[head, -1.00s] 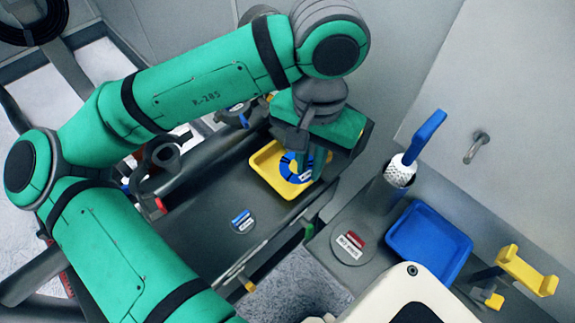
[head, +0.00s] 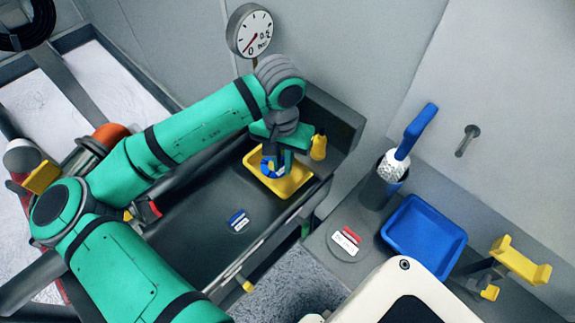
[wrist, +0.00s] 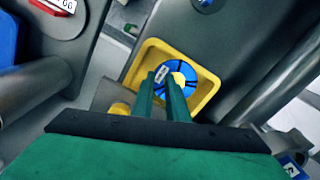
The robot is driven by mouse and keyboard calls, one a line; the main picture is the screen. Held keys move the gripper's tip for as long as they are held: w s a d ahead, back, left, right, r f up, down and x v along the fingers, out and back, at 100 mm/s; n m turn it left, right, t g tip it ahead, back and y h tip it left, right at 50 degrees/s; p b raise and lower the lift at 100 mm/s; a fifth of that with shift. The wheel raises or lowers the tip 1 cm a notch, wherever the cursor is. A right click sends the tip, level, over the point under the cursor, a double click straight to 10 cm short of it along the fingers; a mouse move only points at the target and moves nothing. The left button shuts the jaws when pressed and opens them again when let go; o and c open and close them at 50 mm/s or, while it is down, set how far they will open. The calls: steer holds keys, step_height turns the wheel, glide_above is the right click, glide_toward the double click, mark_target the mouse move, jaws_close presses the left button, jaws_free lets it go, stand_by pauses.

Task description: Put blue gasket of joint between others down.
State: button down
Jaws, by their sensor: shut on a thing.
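The blue gasket (head: 268,169) is a ring with a pale label, held at the tips of my gripper (head: 276,168). In the wrist view the gasket (wrist: 177,80) shows beyond the two green fingers of my gripper (wrist: 168,82), which are shut on it. The yellow tray (head: 292,184) lies right under the gasket on the grey bench. In the wrist view the tray rim (wrist: 146,50) surrounds the gasket. I cannot tell whether the gasket touches the tray floor.
A round plate with a blue label (head: 238,221) lies on the bench. A plate with a red label (head: 346,241), a blue tray (head: 425,237), a brush in a holder (head: 392,165) and a yellow bracket (head: 520,261) are to the right. A gauge (head: 250,31) stands behind.

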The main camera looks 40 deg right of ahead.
steer(key=d+f, duration=0.1)
steer(key=w+f, duration=0.1)
steer(key=d+f, duration=0.1)
steer(key=shift+w+d+f, duration=0.3)
steer(key=shift+d+f, duration=0.05)
steer(key=shift+f, duration=0.05)
steer(key=shift+w+d+f, duration=0.1)
steer(key=shift+d+f, duration=0.05)
steer(key=shift+f, duration=0.8)
steer(key=shift+w+d+f, duration=0.1)
steer(key=shift+f, duration=0.8)
steer(key=shift+s+f, duration=0.3)
steer(key=shift+f, duration=0.4)
steer(key=c, duration=2)
jaws_free()
steer(key=shift+w, duration=0.1)
steer(key=shift+r, duration=0.25)
step_height(320, 180, up, 13)
steer(key=shift+w, duration=0.15)
